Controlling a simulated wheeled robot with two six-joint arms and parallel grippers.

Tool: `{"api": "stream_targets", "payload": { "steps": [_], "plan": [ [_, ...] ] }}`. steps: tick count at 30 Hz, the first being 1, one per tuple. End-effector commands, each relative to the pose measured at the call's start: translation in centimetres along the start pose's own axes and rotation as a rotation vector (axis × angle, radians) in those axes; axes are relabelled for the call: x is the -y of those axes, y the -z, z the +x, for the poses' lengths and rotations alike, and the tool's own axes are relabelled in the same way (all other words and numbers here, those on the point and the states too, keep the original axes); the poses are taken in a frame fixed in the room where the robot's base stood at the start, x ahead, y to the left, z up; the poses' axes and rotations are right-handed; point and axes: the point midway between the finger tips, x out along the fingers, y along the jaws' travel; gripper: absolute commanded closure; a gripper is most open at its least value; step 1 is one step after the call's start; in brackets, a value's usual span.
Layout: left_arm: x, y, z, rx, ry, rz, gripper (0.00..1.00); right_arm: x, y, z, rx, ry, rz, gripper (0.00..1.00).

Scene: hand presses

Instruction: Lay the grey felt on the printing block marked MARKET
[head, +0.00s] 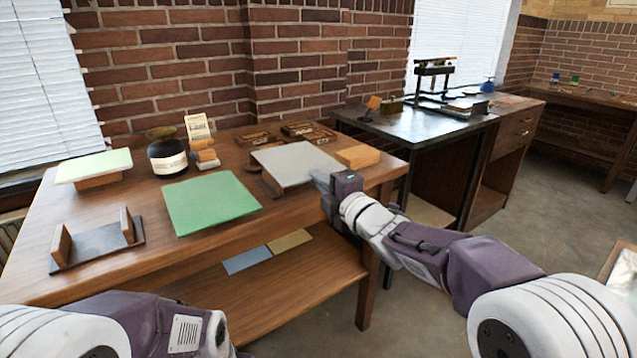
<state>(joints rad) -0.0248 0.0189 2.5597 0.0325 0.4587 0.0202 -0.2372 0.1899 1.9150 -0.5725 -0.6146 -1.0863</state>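A flat grey sheet (297,162), which looks like the grey felt, lies level across a low wooden support (271,186) at the right part of the wooden table. My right gripper (320,180) is at the sheet's front right corner, and its fingers meet or overlap that edge. I cannot tell whether they are closed on it. No MARKET lettering is readable. A plain wooden block (358,156) lies just right of the sheet. My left arm shows at the bottom left, but its gripper is not in view.
A green sheet (210,203), a pale green sheet (93,166) on a block, and an empty wooden rest (97,247) are on the table (165,262). A dark jar (167,156), a card stand (200,140) and small trays (307,131) stand at the back. A hand press (435,82) is on the far bench.

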Motion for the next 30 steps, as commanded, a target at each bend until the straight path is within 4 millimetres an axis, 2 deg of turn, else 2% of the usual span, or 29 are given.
{"api": "stream_targets", "payload": {
  "steps": [8,30],
  "plan": [
    [0.0,0.0,0.1,0.000,0.000,0.000,0.64,-0.1,0.0,-0.4,0.001,0.000,0.000,1.00],
    [0.0,0.1,-1.2,0.000,0.000,0.000,0.64,-2.7,0.0,-6.3,0.001,0.000,-0.001,1.00]
  ]
}}
